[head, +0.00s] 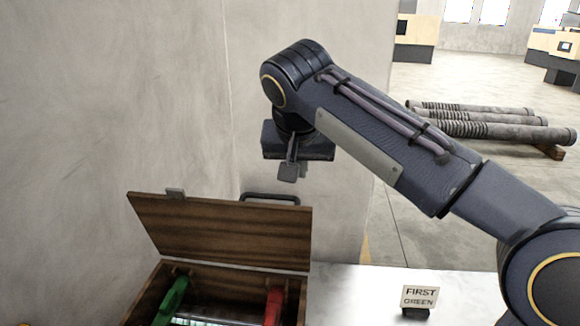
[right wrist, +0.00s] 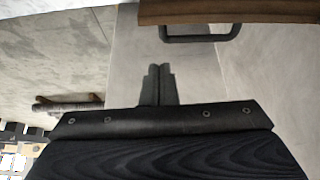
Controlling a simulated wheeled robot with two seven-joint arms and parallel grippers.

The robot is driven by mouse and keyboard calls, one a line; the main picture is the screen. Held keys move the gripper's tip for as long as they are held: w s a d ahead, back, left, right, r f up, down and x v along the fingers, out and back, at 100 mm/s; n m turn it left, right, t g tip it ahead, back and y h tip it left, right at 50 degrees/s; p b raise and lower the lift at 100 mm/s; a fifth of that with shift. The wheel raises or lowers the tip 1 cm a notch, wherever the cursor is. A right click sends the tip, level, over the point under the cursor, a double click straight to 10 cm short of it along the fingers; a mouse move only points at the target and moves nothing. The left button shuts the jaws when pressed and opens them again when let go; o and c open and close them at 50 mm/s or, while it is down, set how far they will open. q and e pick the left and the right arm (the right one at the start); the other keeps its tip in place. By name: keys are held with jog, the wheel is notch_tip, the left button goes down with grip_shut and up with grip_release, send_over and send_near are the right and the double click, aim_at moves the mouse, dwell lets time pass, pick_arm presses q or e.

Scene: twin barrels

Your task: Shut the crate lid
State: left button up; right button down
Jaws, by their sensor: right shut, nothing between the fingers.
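The wooden crate (head: 295,300) stands at the lower middle of the head view, with its front cut off by the picture's bottom edge. Its brown lid (head: 225,230) stands open, raised at the back, with a dark handle (head: 268,198) on its top edge. My right gripper (head: 290,172) is shut and empty, pointing down above and behind the lid's right part, apart from it. In the right wrist view the closed fingers (right wrist: 158,72) show below the lid's handle (right wrist: 200,38), with a gap between. The left gripper is out of view.
Inside the crate are a green-handled thing (head: 174,298) and a red-handled thing (head: 272,305). A small sign reading FIRST GREEN (head: 420,296) stands on the pale surface to the right. A concrete wall (head: 110,100) rises behind the crate. Ribbed pipes (head: 490,120) lie far off.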

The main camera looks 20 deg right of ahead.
aim_at(293, 208)
jog(key=shift+m, duration=0.3)
jog(key=w+f, duration=0.4)
jog(key=w+d+f, duration=0.1)
jog(key=f, duration=0.1)
jog(key=shift+w+f+p, duration=0.1)
jog(key=shift+w+p, duration=0.25)
jog(key=shift+w, duration=0.05)
jog(key=shift+s+a+f, duration=0.1)
jog(key=shift+s+f, duration=0.05)
jog(key=shift+f, duration=0.2)
jog(key=s, duration=0.2)
jog(key=a, duration=0.1)
jog(key=shift+s+f+p, duration=0.3)
jog(key=shift+s+p, duration=0.05)
jog(key=shift+s, duration=0.05)
jog(key=shift+s+a+f, duration=0.1)
jog(key=shift+a+f, duration=0.05)
